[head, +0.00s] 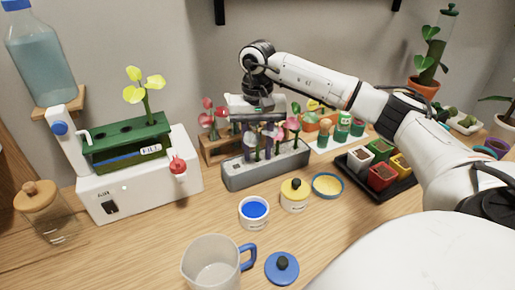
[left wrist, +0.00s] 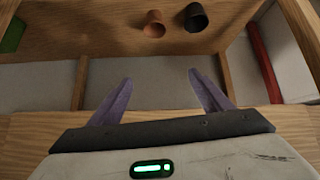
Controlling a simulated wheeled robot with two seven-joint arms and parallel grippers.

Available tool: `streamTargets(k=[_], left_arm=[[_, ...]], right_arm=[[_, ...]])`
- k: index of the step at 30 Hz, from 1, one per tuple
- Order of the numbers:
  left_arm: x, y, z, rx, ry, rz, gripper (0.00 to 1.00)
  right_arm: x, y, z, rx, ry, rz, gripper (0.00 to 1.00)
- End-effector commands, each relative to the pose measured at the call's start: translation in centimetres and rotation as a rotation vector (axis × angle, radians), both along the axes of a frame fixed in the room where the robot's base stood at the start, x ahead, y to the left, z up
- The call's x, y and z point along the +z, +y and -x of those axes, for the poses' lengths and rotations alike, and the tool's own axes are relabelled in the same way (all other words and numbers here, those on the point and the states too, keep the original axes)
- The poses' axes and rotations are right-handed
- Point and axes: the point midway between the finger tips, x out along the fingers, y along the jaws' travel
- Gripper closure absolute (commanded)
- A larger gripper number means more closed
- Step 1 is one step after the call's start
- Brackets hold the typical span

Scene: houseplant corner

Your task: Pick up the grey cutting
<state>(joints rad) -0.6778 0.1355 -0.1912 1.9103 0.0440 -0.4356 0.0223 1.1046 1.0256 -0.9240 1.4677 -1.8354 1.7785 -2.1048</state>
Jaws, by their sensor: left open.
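My right gripper (head: 264,147) points down over the long grey planter (head: 266,170) in the head view. Its purple fingers look apart among the stems of several small cuttings standing in that planter. Pink heads of cuttings (head: 292,123) show at its right side. I cannot tell which of them is the grey cutting, as the gripper and its fingers hide part of the row. My left gripper (left wrist: 160,84) shows only in the left wrist view, open and empty, with its purple fingers well apart.
The white machine with a green tray (head: 125,139) stands left. Below my left gripper, a terracotta pot (left wrist: 154,24) and a dark pot (left wrist: 195,17) are on wood.

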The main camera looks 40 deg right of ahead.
Motion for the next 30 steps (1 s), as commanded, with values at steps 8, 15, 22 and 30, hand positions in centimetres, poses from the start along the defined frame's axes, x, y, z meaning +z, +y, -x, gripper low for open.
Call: streamTargets(k=[8, 15, 22, 30], left_arm=[[-0.1, 0.0, 0.2, 0.000, 0.003, -0.001, 0.28], [-0.3, 0.0, 0.5, 0.000, 0.010, 0.000, 0.28], [-0.5, 0.0, 0.6, 0.001, 0.011, -0.001, 0.28], [-0.7, 0.1, 0.6, 0.001, 0.012, -0.001, 0.28]], right_arm=[[0.0, 0.0, 0.0, 0.000, 0.000, 0.000, 1.00], [0.1, 0.0, 0.0, 0.000, 0.000, 0.000, 1.00], [2.0, 0.0, -0.1, -0.001, -0.006, 0.000, 1.00], [7.4, 0.0, -0.1, -0.001, -0.005, -0.001, 1.00]])
